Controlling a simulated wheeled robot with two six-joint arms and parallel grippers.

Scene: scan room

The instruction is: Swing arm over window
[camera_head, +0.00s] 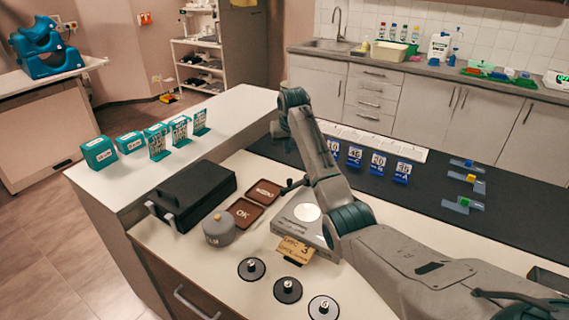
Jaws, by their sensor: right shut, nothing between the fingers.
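A silver-grey box device (288,230) stands on the near counter, with a pale round window (307,212) on top. A thin dark bar with a black knob (289,188) shows just behind the window, not over it. My arm hides its other end, and I cannot tell surely whether it is the swing arm. My right arm comes in from the lower right and passes over the device's right side. Its far end, with the right gripper (276,129), is above and behind the device; the fingers are hardly visible. It is shut and empty, apart from the device. My left gripper is not in view.
A black case (192,195), grey weight (218,230) and two brown trays (244,212) stand left of the device. Several black discs (287,290) and a yellow card (294,250) lie in front. Blue number stands (402,172) are on the dark mat (440,190) at right.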

